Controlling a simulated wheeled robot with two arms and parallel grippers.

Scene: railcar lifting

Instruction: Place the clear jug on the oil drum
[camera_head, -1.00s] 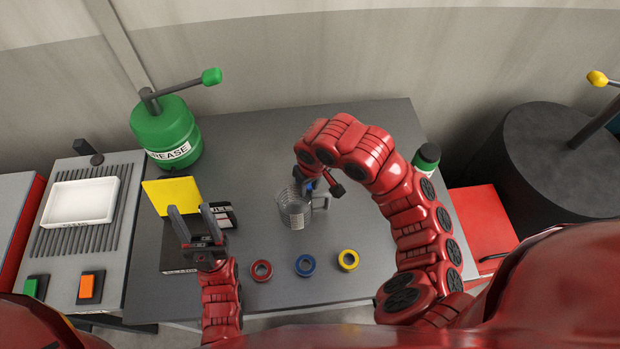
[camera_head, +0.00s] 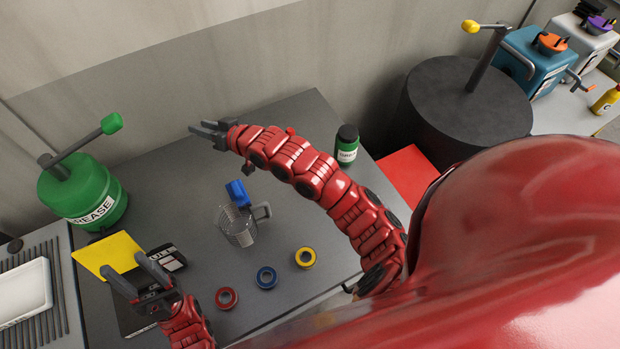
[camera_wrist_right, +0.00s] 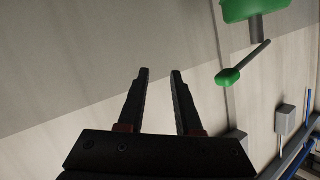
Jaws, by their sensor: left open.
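The clear jug (camera_head: 241,233) stands upright on the grey table, left of its middle, with its handle toward the right. The oil drum, a dark wide cylinder (camera_head: 440,105), stands beyond the table's right side; a crank with a yellow knob rises from its top. My right gripper (camera_head: 194,128) is open and empty, up and left of the jug and apart from it. Its two spread fingers (camera_wrist_right: 160,72) show nothing between them in the right wrist view. My left gripper (camera_head: 121,260) is open and empty, near the yellow note at the table's left.
A blue object (camera_head: 237,193) lies behind the jug. Red (camera_head: 227,298), blue (camera_head: 266,277) and yellow (camera_head: 305,258) tape rolls lie in front. A green bottle (camera_head: 347,146) stands at the back right, a green grease can (camera_head: 85,195) at the left.

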